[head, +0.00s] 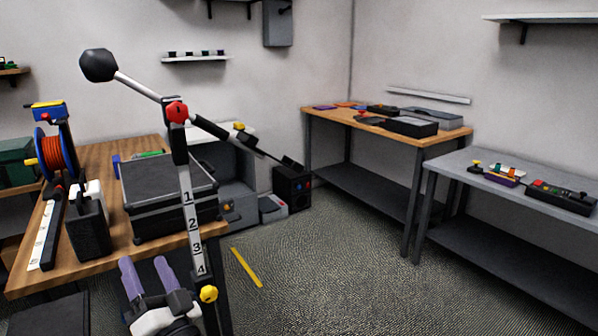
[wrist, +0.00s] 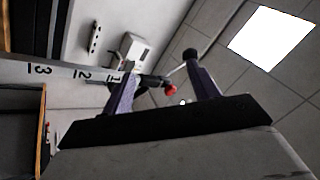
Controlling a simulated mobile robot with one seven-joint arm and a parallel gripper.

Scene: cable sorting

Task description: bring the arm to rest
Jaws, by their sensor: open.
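My gripper (head: 144,262) shows low on the left in the head view, its two purple fingers pointing up and spread apart beside the wooden bench's front edge. In the wrist view the fingers of my gripper (wrist: 160,68) stand apart with nothing held between them. A boom stand with a white numbered post (head: 190,215) rises just right of my gripper in the head view. Its post (wrist: 75,71) also shows behind the fingers in the wrist view. I cannot tell the exact gap between the gripper and the post.
The wooden bench (head: 30,283) holds a dark case (head: 165,190) and a cable reel (head: 57,150). The stand's boom ends in a black ball (head: 98,66). A wooden table (head: 455,133) and a grey table (head: 450,165) stand at the right.

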